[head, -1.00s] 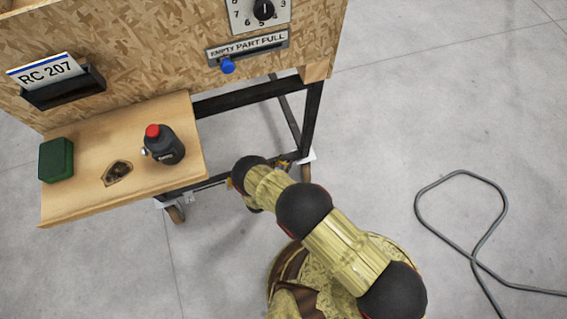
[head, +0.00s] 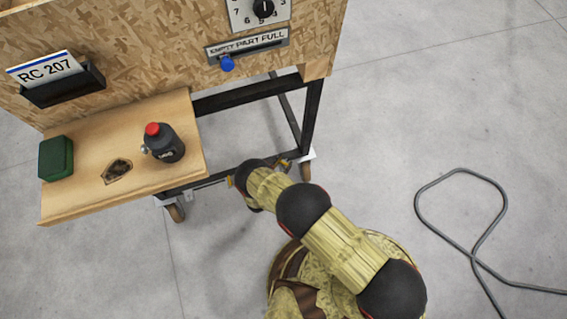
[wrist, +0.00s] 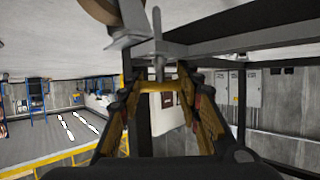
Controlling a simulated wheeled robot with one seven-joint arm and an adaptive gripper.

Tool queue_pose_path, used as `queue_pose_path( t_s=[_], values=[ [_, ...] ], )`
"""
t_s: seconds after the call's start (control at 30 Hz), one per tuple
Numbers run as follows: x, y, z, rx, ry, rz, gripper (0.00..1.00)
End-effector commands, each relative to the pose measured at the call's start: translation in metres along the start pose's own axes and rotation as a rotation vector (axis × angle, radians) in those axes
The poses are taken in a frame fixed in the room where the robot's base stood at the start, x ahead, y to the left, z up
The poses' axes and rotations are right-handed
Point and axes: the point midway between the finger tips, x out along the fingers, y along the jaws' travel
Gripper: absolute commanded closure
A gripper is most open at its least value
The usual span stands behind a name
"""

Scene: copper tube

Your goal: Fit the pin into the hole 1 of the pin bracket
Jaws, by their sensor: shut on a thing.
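In the wrist view my gripper (wrist: 158,87) points at the underside of the cart, its fingers closed around a yellow handle piece. The grey pin (wrist: 157,22) stands upright in the picture in line with that piece. A grey bracket plate (wrist: 173,50) on the cart frame crosses the pin's line. The pin shows on both sides of the plate, but I cannot tell whether it runs through a hole or lies in front of it. No hole number is readable. In the head view my arm hides most of the gripper, the pin and the bracket.
The cart's dark frame leg (head: 312,115) and a caster (head: 305,170) stand close to my gripper. Above is a wooden shelf (head: 75,210) with a dark bottle (head: 165,148) and a green box (head: 56,158). A grey cable (head: 420,205) lies on the floor at right.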

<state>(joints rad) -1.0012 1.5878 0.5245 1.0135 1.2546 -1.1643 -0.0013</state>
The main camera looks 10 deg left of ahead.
Motion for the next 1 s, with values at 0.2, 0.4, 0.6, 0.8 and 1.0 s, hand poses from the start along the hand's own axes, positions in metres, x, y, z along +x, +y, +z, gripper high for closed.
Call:
queue_pose_path(
  t_s=[0.2,0.4,0.6,0.8,1.0],
  values=[
    [0.001,0.000,0.001,0.000,0.000,0.000,0.59],
    [0.001,0.000,0.001,0.000,0.000,0.000,0.47],
    [0.001,0.000,0.001,0.000,0.000,0.000,0.45],
    [-0.003,0.000,0.001,-0.001,0.000,-0.001,0.45],
    [-0.030,-0.002,0.001,-0.002,0.000,-0.004,0.45]
  ],
)
